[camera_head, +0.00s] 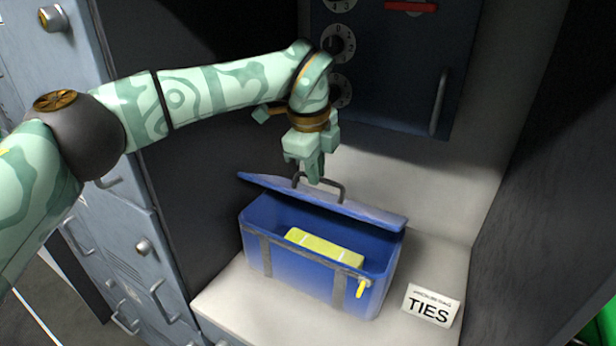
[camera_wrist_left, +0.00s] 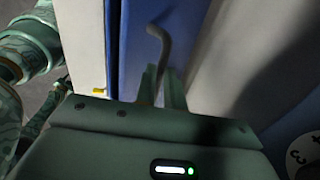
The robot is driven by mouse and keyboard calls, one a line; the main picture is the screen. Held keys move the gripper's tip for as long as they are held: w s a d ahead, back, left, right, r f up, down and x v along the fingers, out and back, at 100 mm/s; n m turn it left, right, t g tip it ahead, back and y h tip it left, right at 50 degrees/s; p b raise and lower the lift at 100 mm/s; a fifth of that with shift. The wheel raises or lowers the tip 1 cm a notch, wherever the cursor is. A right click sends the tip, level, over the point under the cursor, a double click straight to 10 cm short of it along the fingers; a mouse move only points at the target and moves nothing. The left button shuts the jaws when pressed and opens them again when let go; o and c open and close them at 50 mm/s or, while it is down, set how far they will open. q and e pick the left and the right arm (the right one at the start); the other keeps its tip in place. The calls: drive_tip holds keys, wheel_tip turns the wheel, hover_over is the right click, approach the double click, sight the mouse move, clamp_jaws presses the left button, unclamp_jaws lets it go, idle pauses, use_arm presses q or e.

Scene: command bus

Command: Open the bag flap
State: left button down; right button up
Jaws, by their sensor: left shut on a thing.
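The blue bag (camera_head: 310,265) stands on a pale shelf, with grey straps on its front and a yellow tab (camera_head: 361,288) at the front right. Its blue flap (camera_head: 370,213) is raised and tilted back, so the inside shows. A yellow-green block (camera_head: 325,248) lies inside. My left gripper (camera_head: 314,178) is shut on the dark handle (camera_head: 335,188) on top of the flap. The handle also shows between the fingers in the left wrist view (camera_wrist_left: 160,55), in front of the blue flap (camera_wrist_left: 185,45). My right gripper is not in view.
A white sign reading TIES (camera_head: 431,305) stands right of the bag on the shelf (camera_head: 235,305). Behind is a dark panel (camera_head: 400,75) with dials and a vertical handle. Grey lockers (camera_head: 125,235) with handles and knobs stand at left. Dark walls flank the niche.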

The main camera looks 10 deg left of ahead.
use_arm(q)
drive_tip(key=shift+w+d+p, duration=0.3)
drive_tip(key=shift+w+p, duration=0.05)
drive_tip(key=shift+w, duration=0.25)
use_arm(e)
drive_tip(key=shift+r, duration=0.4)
use_arm(q)
drive_tip(key=c, duration=1.5)
unclamp_jaws()
drive_tip(key=shift+w+d, duration=0.1)
drive_tip(key=shift+w, duration=0.05)
drive_tip(key=shift+w+d+f, duration=0.15)
drive_tip(key=shift+w+f, duration=0.05)
drive_tip(key=shift+w, duration=0.35)
drive_tip(key=shift+s+r, duration=0.35)
drive_tip(key=shift+r, duration=0.05)
drive_tip(key=v, duration=0.3)
drive_tip(key=p+v, duration=0.1)
drive_tip(key=v, duration=0.7)
drive_tip(key=shift+w+d+r, duration=0.1)
drive_tip(key=shift+w, duration=0.2)
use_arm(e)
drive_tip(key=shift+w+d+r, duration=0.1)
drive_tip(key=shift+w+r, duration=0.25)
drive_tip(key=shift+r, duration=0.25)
